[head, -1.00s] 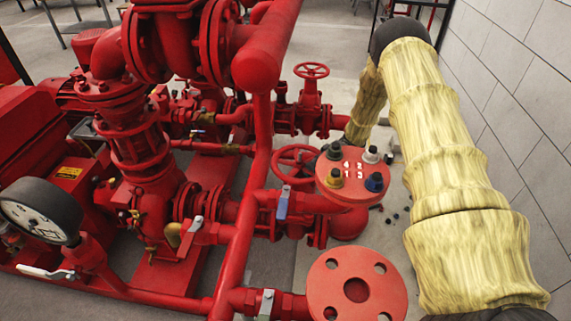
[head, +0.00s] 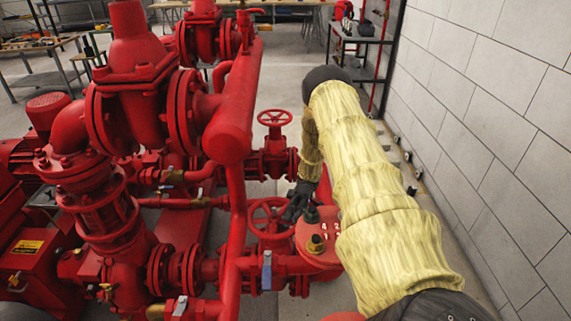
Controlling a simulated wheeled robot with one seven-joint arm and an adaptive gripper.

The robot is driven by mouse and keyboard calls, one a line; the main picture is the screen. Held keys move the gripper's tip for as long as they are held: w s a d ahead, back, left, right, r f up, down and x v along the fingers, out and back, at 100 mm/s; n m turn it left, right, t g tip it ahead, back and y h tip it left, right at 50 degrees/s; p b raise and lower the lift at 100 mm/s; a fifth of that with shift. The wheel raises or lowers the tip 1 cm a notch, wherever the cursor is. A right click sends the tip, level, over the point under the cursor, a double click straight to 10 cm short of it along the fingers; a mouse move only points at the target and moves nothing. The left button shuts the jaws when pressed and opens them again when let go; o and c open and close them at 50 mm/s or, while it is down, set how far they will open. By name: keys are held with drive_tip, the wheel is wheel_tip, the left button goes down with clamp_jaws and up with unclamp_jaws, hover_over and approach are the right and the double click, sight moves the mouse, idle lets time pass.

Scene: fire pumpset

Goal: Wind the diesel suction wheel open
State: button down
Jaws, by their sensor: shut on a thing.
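A red handwheel (head: 269,216) sits on a red valve beside the round flange, low in the middle of the head view. My gripper (head: 294,206), dark and small in the picture, is at the right side of this wheel and is shut on its rim. The fingers partly cover the rim, and their exact hold is hard to see. My arm, in a yellow sleeve, comes in from the lower right.
A block wall (head: 480,120) runs along the right. A dark shelf stand (head: 358,70) is at the back.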

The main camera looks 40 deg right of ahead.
drive_tip(key=shift+w+r, duration=0.2)
drive_tip(key=shift+r, duration=0.15)
drive_tip(key=c, duration=1.4)
unclamp_jaws()
drive_tip(key=shift+s, duration=0.1)
drive_tip(key=shift+c, duration=0.2)
drive_tip(key=shift+s+f, duration=0.1)
drive_tip(key=shift+f, duration=0.05)
